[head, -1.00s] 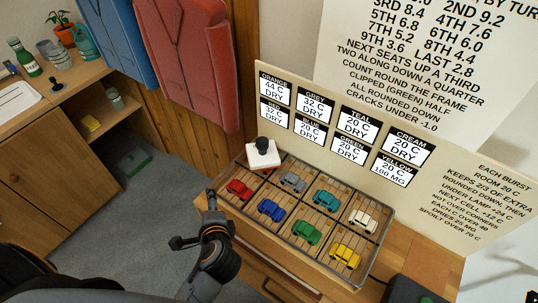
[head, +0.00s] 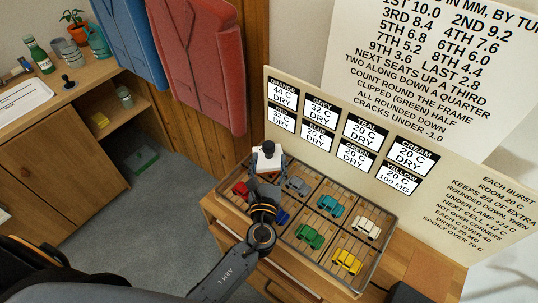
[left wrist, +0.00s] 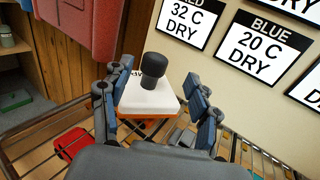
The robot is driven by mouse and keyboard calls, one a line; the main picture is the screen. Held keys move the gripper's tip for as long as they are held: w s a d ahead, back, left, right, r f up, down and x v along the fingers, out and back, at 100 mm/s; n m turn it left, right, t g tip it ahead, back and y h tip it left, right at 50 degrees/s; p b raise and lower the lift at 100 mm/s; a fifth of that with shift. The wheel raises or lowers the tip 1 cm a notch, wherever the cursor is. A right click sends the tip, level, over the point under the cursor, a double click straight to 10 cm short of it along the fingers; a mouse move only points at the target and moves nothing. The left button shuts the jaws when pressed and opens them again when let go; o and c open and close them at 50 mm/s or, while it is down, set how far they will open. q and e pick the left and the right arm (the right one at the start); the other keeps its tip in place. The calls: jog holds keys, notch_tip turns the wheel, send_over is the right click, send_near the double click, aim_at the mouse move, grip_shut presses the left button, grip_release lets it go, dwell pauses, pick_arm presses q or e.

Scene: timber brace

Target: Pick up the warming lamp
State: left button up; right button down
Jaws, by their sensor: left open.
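The warming lamp (head: 267,158), a white square block with a black knob on top, sits at the far left corner cell of the wire rack. In the left wrist view the lamp (left wrist: 150,98) stands upright, with orange showing below its front edge. My left gripper (head: 268,166) is open, with its fingers on either side of the lamp. In the left wrist view, gaps show between the white block and the fingers of the left gripper (left wrist: 152,88). My right gripper is not in view.
The wire rack (head: 378,262) holds several toy cars. My arm partly hides the blue car (head: 283,215); the red car (head: 240,188) is just left of the gripper. A board with label cards (head: 400,213) stands close behind the rack.

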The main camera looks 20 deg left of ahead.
aim_at(268, 151)
pick_arm(q)
jog(key=x, duration=0.4)
jog(key=p+x, duration=0.1)
jog(key=x, duration=0.1)
jog(key=shift+w+a+f, duration=0.25)
jog(key=shift+a, duration=0.1)
jog(key=shift+s, duration=0.1)
grip_shut()
